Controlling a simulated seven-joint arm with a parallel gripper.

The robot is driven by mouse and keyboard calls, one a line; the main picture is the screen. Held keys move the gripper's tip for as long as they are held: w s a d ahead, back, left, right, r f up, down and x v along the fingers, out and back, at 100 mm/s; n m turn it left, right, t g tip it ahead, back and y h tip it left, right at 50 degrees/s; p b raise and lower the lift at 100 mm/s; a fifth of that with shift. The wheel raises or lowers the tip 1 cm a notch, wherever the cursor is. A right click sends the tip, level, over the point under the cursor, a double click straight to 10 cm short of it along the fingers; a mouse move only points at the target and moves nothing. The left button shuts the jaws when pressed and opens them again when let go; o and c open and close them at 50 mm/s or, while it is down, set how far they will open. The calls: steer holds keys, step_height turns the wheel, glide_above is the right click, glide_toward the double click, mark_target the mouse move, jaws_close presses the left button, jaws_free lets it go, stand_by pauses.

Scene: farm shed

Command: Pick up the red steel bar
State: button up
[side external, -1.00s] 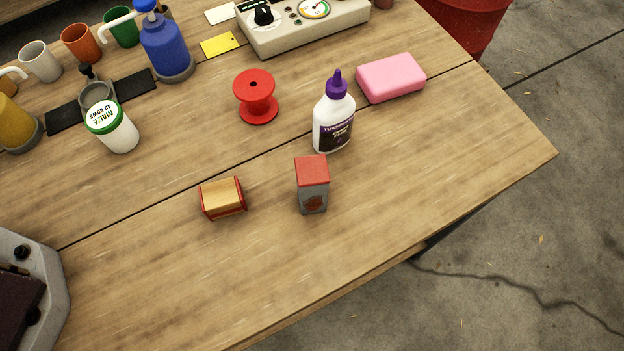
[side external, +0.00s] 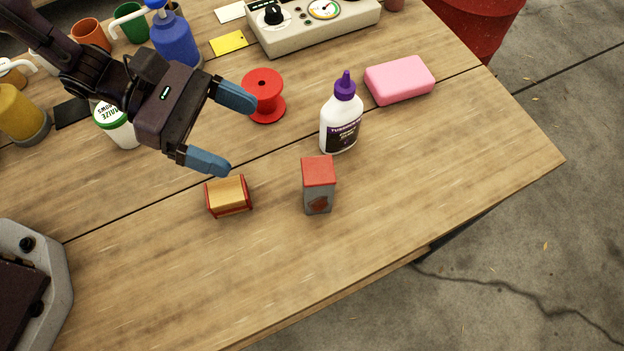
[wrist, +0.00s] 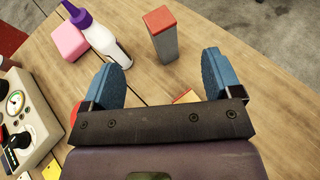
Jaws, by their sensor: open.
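The red steel bar (side external: 317,190) stands upright on the wooden table in the side view, a grey block with a red top and a dark reddish mark on its front. It also shows in the wrist view (wrist: 163,38), beyond my fingertips. My gripper (side external: 229,132) is open and empty, above the table to the upper left of the bar. Its two blue fingers are spread apart, and in the wrist view (wrist: 165,62) the bar appears between and past them. Nothing touches the bar.
A small wooden block with red ends (side external: 229,196) lies left of the bar, near the lower finger. A white glue bottle (side external: 340,122) stands just behind the bar. A red spool (side external: 264,98) is by the upper finger. A pink block (side external: 400,80) lies farther right. The front table is clear.

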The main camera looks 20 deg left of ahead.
mark_target(315, 168)
steer(key=x, duration=0.6)
steer(key=shift+d+f, duration=0.2)
steer(key=shift+d, duration=0.15)
steer(key=x, duration=0.5)
steer(key=shift+w+d+f, duration=0.15)
steer(key=shift+d+f, duration=0.1)
steer(key=c, duration=1.4)
